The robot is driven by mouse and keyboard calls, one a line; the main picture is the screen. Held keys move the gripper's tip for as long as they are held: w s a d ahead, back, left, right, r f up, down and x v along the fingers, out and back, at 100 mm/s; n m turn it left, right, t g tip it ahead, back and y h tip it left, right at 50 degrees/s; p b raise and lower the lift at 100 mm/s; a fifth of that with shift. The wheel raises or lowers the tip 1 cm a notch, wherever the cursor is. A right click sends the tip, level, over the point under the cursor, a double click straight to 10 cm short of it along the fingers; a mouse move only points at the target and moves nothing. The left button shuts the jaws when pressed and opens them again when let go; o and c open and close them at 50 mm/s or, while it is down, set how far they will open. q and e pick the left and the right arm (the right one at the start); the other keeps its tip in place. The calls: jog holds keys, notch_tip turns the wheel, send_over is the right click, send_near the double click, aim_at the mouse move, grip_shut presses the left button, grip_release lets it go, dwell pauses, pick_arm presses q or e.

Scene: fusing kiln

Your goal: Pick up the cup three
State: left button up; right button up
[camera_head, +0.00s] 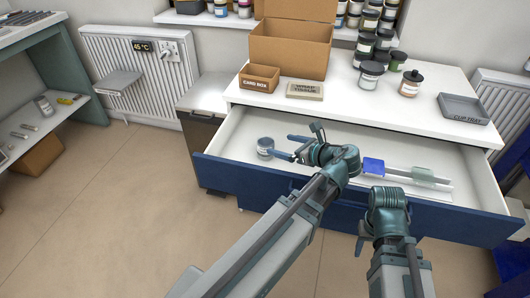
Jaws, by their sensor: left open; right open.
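A small grey jar-like cup (265,148) with a pale label stands upright in the left part of the open drawer. Its label is too small to read, so I cannot tell whether it is cup three. My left gripper (291,147) is open just right of this cup, its blue fingers pointing left towards it. No grip on the cup shows. My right gripper (384,240) is open and empty at the blue drawer front, further right. Several dark-lidded jars stand on the cabinet top, among them a larger jar (409,84) and a grey-lidded jar (370,75).
The open drawer (235,145) also holds a blue item (373,166) and a green item (422,174) on pale strips at right.

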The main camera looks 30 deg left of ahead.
aim_at(260, 139)
pick_arm(q)
jog(key=shift+b+x, duration=0.6)
jog(key=shift+x, duration=1.7)
jog(key=shift+f, duration=0.15)
jog(key=shift+w+a+f, duration=0.1)
jog(key=shift+a+f, duration=0.05)
jog(key=shift+a, duration=0.15)
jog(key=b+x, duration=0.2)
jog(key=x, duration=0.2)
jog(key=shift+w+a+f, duration=0.1)
jog(key=shift+a+f, duration=0.05)
jog(key=shift+a, duration=0.05)
jog(key=c, duration=1.5)
notch_tip(260, 139, up, 10)
jog(key=p, duration=1)
